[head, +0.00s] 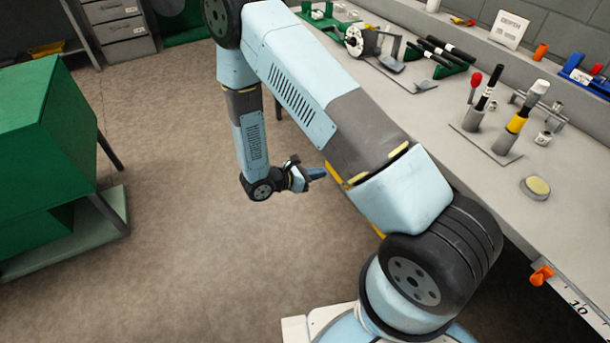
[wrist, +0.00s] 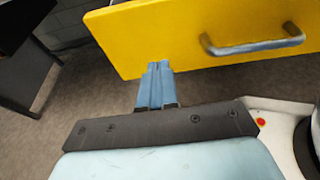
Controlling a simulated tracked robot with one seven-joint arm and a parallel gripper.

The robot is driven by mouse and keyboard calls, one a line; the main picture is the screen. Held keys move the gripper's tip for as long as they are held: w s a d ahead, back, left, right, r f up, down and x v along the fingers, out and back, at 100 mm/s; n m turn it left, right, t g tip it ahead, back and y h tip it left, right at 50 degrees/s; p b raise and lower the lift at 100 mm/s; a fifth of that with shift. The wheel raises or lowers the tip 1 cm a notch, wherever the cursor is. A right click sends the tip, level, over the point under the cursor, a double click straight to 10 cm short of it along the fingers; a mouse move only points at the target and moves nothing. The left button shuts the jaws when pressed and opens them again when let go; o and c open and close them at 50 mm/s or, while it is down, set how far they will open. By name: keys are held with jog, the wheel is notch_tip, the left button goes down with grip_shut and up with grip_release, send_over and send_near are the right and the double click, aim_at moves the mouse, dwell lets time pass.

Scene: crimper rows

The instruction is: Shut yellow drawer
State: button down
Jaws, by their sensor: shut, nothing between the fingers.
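The yellow drawer (wrist: 165,40) fills the top of the wrist view, its front panel facing me, with a grey bar handle (wrist: 252,44) on its right part. In the head view only a thin yellow strip of it (head: 337,173) shows under the bench, mostly hidden behind my arm. My gripper (wrist: 158,68) is shut and empty, its blue fingertips overlapping the drawer front's lower edge, left of the handle. I cannot tell whether they touch it. In the head view my gripper (head: 318,173) points right toward the drawer. How far out the drawer is, I cannot tell.
The grey workbench (head: 475,190) runs along the right, carrying a tool stand (head: 487,140), a round tin (head: 535,187) and several tools. An orange clamp (head: 541,275) sits on its front edge. A green cabinet (head: 60,150) stands at the left. The floor between (head: 200,270) is clear.

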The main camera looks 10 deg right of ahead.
jog(key=d, duration=0.1)
jog(key=w+d, duration=0.1)
jog(key=d, duration=0.2)
jog(key=shift+w+d+f, duration=0.1)
jog(key=shift+w+d, duration=0.2)
jog(key=shift+d, duration=0.05)
